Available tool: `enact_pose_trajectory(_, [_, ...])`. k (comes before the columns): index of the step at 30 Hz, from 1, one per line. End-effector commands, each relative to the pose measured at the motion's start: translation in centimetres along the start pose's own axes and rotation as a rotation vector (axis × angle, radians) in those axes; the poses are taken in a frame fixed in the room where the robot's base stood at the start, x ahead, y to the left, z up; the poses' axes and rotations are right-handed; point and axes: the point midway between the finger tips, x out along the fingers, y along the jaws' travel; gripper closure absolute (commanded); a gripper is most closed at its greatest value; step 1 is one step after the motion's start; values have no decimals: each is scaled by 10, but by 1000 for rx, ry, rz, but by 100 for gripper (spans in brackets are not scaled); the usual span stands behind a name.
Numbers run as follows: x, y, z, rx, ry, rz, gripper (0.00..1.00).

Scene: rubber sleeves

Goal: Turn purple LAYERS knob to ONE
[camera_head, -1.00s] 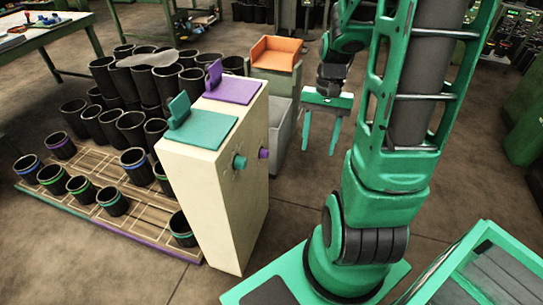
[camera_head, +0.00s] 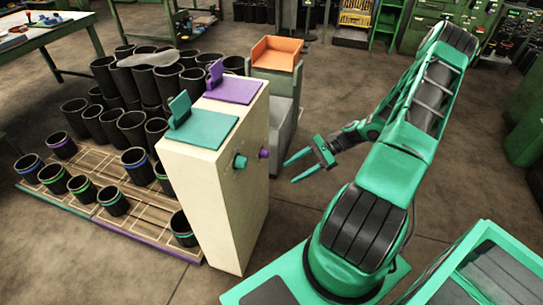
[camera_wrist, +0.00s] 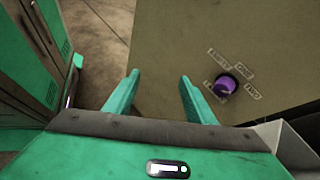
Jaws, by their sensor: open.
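The purple knob (camera_head: 263,153) sticks out of the right-hand face of the cream cabinet (camera_head: 213,195). In the wrist view the purple knob (camera_wrist: 226,86) sits on the beige panel (camera_wrist: 225,25), right of my fingers, with small labels around it. ONE is above right of the knob and TWO is to its right. I cannot tell which label the knob points to. My gripper (camera_head: 290,171) is open and empty, right of the knob and apart from it, with its fingers towards the cabinet. In the wrist view my gripper (camera_wrist: 160,76) has its fingers spread, left of the knob.
A teal knob (camera_head: 240,161) is beside the purple one on the same face. Teal (camera_head: 203,128) and purple (camera_head: 233,90) plates top the cabinet. Black sleeves (camera_head: 133,160) stand behind it to the left. An orange-topped grey bin (camera_head: 277,55) is behind.

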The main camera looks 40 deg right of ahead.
Motion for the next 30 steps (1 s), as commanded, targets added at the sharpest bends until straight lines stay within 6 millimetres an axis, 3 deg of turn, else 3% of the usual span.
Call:
enact_pose_trajectory(7, [14, -26, -32, 173, -209, -272, 50])
enact_pose_trajectory(16, [2, -55, -60, 331, -423, -552, 50])
enact_pose_trajectory(23, [-5, -64, -66, 369, -484, -629, 50])
enact_pose_trajectory(30, [14, -80, -58, 371, -487, -629, 50])
